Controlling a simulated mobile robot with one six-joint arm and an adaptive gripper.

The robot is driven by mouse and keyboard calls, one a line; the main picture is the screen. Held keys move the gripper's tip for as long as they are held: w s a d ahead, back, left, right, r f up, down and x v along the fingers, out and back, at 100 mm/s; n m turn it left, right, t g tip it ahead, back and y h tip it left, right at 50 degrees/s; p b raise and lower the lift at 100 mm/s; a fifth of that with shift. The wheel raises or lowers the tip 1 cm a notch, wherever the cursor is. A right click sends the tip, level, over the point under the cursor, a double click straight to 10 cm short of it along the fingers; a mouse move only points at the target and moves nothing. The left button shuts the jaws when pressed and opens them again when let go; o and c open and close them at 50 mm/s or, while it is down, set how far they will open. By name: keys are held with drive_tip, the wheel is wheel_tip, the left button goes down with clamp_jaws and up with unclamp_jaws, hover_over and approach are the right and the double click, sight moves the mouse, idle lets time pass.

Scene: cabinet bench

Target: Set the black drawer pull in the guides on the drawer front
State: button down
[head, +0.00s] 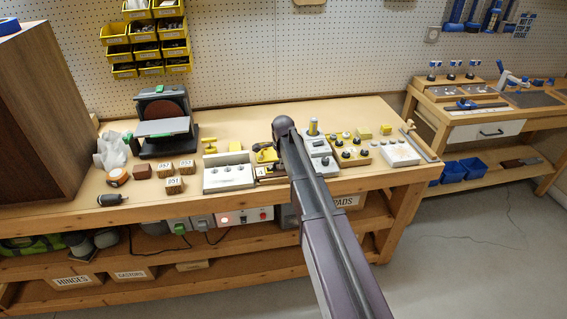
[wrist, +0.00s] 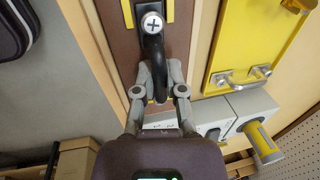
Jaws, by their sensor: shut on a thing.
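In the wrist view the black drawer pull (wrist: 154,52) is a dark curved handle, with a cross-head screw (wrist: 152,22) showing at its upper end. My gripper (wrist: 158,72) is shut on the pull, one grey finger on each side. The pull lies over the dark brown drawer front (wrist: 115,30), its upper end between two yellow guides (wrist: 128,12). I cannot tell whether it touches the front or is seated. In the head view my arm hides the gripper and pull; a small part of a brown board (head: 270,180) shows beside the arm.
A yellow panel with a metal handle (wrist: 245,76) is right of the drawer front in the wrist view. In the head view a grey tray (head: 228,178) stands left of my arm, and trays of knobs (head: 352,150) stand close on its right.

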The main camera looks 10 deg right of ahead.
drive_tip(key=shift+f, duration=0.25)
drive_tip(key=c, duration=0.6)
unclamp_jaws()
drive_tip(key=shift+c, duration=0.2)
drive_tip(key=shift+o, duration=1.2)
drive_tip(key=shift+r, duration=0.15)
drive_tip(key=shift+r+p, duration=3.35)
drive_tip(key=shift+r, duration=0.05)
